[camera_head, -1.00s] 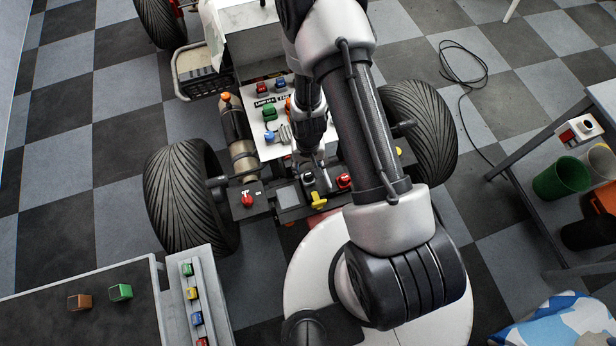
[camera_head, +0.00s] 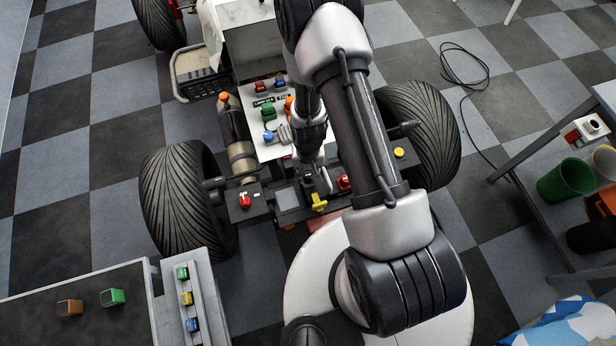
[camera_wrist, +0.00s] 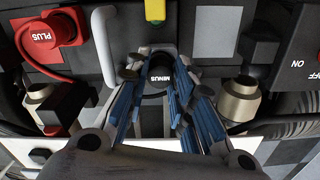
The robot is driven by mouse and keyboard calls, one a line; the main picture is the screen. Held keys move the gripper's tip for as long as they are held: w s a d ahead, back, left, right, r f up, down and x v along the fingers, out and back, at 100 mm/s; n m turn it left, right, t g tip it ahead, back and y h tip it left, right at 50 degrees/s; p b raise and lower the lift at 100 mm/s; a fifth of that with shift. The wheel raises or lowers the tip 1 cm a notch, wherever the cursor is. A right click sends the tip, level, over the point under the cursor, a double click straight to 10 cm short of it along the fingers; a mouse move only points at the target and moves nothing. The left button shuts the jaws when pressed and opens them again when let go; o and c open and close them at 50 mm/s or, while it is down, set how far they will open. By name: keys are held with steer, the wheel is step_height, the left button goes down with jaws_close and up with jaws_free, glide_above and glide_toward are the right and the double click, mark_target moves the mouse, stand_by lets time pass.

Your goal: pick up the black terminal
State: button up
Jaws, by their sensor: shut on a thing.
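The black terminal, a round cap marked MINUS (camera_wrist: 158,72), shows in the wrist view between the blue-padded fingers of my gripper (camera_wrist: 160,82). The fingers are shut on it from both sides. Part of the terminal is hidden by the fingers. I cannot tell whether it is clear of the dark panel below. In the head view my gripper (camera_head: 322,178) points down at the panel, between the small grey screen and the red terminal (camera_head: 344,182); the black terminal is hard to make out there. The red PLUS terminal (camera_wrist: 55,30) is at upper left in the wrist view.
A yellow handle (camera_head: 319,202) stands on the panel close by, and it also shows in the wrist view (camera_wrist: 155,10). A red knob (camera_head: 245,201) is to the left. Large tyres (camera_head: 187,200) flank the panel. A green cup (camera_head: 567,179) stands at right.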

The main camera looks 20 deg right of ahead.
mark_target(308, 175)
jaws_close()
step_height(308, 175, up, 20)
steer(key=p, duration=0.7)
steer(key=shift+r, duration=0.15)
step_height(308, 175, up, 4)
steer(key=p, duration=0.3)
